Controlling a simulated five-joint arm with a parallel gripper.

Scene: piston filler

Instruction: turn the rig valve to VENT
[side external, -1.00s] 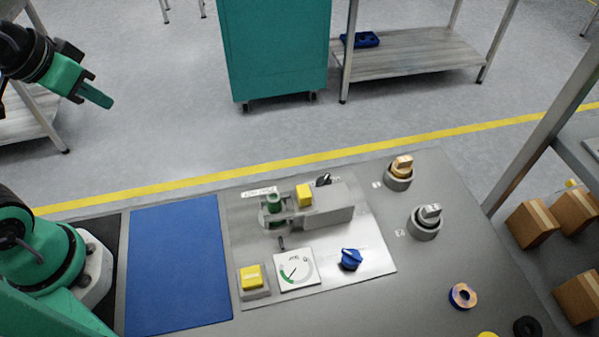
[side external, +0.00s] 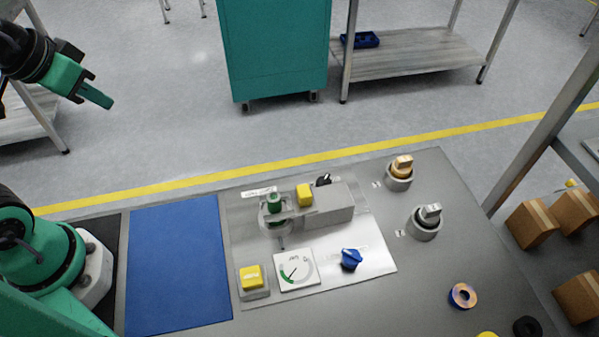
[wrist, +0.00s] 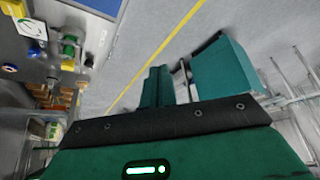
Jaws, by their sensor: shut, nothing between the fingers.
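The rig is a light metal plate (side external: 330,273) on the grey bench. A blue knob (side external: 350,259), which may be the rig valve, sits at its front right; its label is too small to read. A white dial gauge (side external: 296,270) is left of it, its needle near the green band. A green-capped part (side external: 273,203) and a yellow block (side external: 304,195) stand by a grey housing (side external: 329,206). A small black knob (side external: 323,180) is partly hidden behind it. My gripper (side external: 98,96) is shut and empty, high at the upper left, far from the rig.
A yellow button (side external: 251,277) sits at the plate's front left. A blue mat (side external: 178,266) lies left of the plate. A striped ring (side external: 463,296) lies at front right.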

